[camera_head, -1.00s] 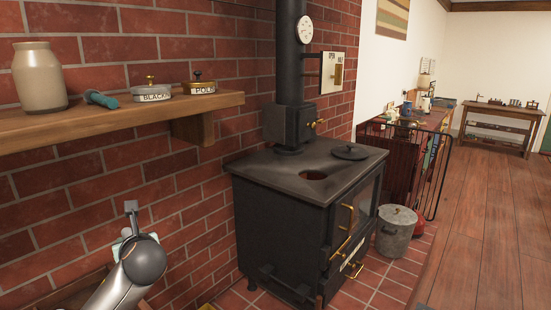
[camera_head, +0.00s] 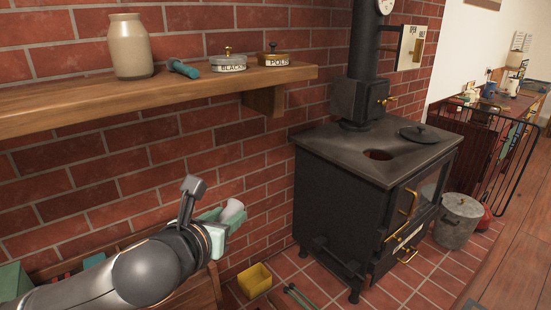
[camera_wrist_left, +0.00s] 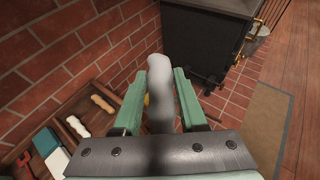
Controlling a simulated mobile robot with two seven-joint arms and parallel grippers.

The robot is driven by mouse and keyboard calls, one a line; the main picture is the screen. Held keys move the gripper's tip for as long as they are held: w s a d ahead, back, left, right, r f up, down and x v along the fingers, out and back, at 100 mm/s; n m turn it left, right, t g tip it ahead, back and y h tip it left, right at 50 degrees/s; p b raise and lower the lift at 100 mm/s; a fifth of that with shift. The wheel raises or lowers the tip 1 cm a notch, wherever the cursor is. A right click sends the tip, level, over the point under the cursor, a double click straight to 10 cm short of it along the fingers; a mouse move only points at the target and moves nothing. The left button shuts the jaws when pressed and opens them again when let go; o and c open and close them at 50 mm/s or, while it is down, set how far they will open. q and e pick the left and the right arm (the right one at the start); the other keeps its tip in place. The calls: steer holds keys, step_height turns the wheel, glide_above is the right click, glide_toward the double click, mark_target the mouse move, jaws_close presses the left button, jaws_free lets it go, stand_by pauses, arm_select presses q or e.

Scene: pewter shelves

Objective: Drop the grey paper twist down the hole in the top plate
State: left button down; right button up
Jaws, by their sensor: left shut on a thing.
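My left gripper (camera_head: 222,216), with green fingers, is shut on the grey paper twist (camera_head: 234,211), a pale grey roll. It holds the twist in the air, in front of the brick wall and to the left of the stove. In the left wrist view the twist (camera_wrist_left: 160,84) stands between the two fingers and its far end sticks out past them. The black stove's top plate (camera_head: 340,152) has a round open hole (camera_head: 378,155). The hole is to the right of the gripper and higher in the picture. My right gripper is not in view.
A round black lid (camera_head: 420,133) lies on the plate beside the hole. The stovepipe (camera_head: 364,60) rises behind. A wooden shelf (camera_head: 60,115) with a jar (camera_head: 131,48) and tins is above my left arm. A yellow box (camera_head: 255,280) and a metal bucket (camera_head: 455,222) stand on the tiles.

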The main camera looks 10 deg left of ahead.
arm_select(q)
steer(key=shift+w, duration=0.1)
steer(key=w+a+f+n+y+b, duration=0.1)
steer(key=w+a+n+y+b, duration=0.15)
steer(key=w+a, duration=0.35)
steer(key=w+a+f+n+g+y, duration=0.1)
steer(key=w+a+f+n+y, duration=0.1)
steer(key=f, duration=0.3)
steer(key=w+a+f+n+g+y+b, duration=0.1)
steer(key=w+a+f+n+g+y, duration=0.1)
steer(key=a+f, duration=0.3)
steer(key=w+a+f+n+g+y+b, duration=0.1)
steer(key=w+a+f+n+g+y, duration=0.1)
steer(key=f, duration=0.5)
steer(key=shift+w+a+n+y, duration=0.85)
steer(key=shift+w+a+y, duration=0.1)
steer(key=shift+w, duration=0.25)
steer(key=shift+f, duration=0.15)
